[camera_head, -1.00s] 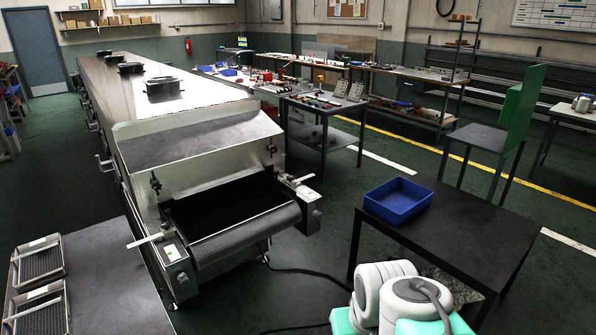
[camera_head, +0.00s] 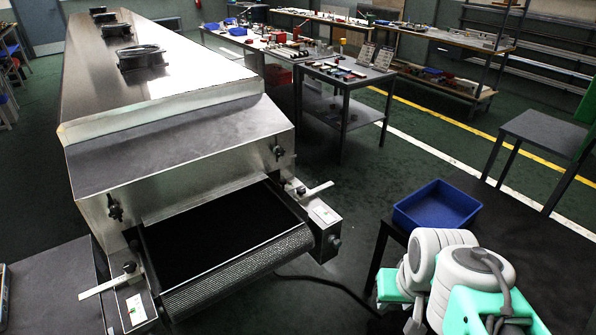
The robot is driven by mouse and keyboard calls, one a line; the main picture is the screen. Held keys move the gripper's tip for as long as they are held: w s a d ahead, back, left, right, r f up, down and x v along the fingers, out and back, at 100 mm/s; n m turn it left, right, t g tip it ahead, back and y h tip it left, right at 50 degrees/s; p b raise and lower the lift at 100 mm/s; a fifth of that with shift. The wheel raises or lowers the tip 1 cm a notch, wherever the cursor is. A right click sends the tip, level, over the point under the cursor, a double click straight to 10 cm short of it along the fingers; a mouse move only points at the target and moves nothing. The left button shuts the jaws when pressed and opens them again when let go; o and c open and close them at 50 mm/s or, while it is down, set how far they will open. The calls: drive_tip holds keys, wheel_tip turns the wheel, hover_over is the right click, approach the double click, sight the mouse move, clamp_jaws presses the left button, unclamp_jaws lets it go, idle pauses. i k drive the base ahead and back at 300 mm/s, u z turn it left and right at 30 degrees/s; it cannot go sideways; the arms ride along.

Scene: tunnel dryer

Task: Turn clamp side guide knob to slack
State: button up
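The tunnel dryer (camera_head: 170,160) stands at left centre with its dark mesh conveyor belt (camera_head: 215,240) coming out of the front opening. A side guide with a small black knob (camera_head: 129,267) and a pale flat bar (camera_head: 105,285) sits on the left of the belt mouth. A matching black knob (camera_head: 300,190) with a pale bar (camera_head: 319,189) sits on the right. Two more dark knobs are on the hood front, left (camera_head: 115,208) and right (camera_head: 278,153). I cannot tell which knob is the clamp knob, or whether any is tight. My white and green arm is folded at lower right; its gripper is not visible.
A dark table with a blue bin (camera_head: 437,206) stands at right, close by my arm. A grey table (camera_head: 55,290) is at lower left. A workbench (camera_head: 345,85) with parts stands behind. A black cable (camera_head: 330,287) lies on the floor before the dryer.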

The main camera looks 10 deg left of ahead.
sight(300, 191)
drive_tip(key=u, duration=0.4)
drive_tip(key=i, duration=0.85)
drive_tip(key=u, duration=1.35)
drive_tip(key=i, duration=0.6)
drive_tip(key=u, duration=0.5)
